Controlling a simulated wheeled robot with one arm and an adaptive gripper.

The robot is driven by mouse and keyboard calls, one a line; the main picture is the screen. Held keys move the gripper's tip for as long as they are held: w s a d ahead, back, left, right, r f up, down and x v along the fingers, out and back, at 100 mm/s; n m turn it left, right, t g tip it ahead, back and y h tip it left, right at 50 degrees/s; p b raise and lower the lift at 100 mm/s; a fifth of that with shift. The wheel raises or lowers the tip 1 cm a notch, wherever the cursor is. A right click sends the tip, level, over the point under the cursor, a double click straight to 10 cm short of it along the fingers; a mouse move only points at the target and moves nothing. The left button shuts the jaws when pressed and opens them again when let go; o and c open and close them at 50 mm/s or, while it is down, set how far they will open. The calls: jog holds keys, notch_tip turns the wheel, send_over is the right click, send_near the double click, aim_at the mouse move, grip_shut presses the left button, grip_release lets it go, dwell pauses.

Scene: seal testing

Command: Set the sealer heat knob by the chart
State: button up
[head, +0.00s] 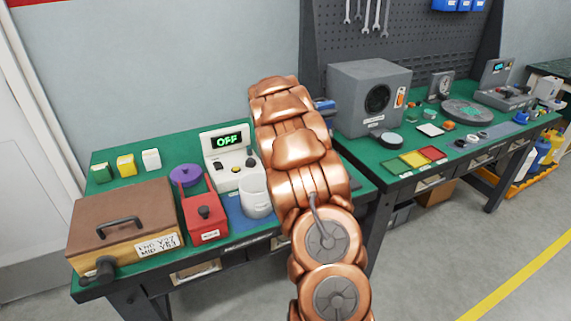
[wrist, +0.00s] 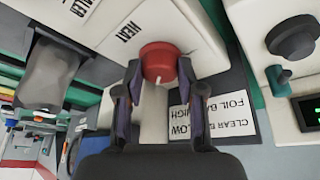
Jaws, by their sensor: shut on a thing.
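In the wrist view the heat knob (wrist: 159,58) is red and round with a white pointer mark on the side facing my gripper. It sits on a pale panel (wrist: 105,35) by the word HEAT. My gripper (wrist: 160,70) has one finger on each side of the knob and is shut on it. The chart card (wrist: 208,118) appears upside down beyond the right finger. It pairs FOIL BAG with HIGH and a partly hidden CLEAR line with LOW. In the head view my arm hides the knob, the sealer and my gripper.
A white device with an OFF display (head: 227,140) stands on the left bench. Near it are a red box (head: 205,215), a purple disc (head: 186,175) and a brown-lidded case (head: 125,215). A grey speaker-like box (head: 370,95) stands on the right bench.

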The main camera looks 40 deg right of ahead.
jog(key=shift+f+m+g+b, duration=0.1)
jog(key=shift+m+g+b, duration=0.3)
jog(key=shift+m+b, duration=0.6)
jog(key=o, duration=1.1)
jog(key=shift+o, duration=0.2)
jog(key=v, duration=1.2)
jog(key=shift+a, duration=0.15)
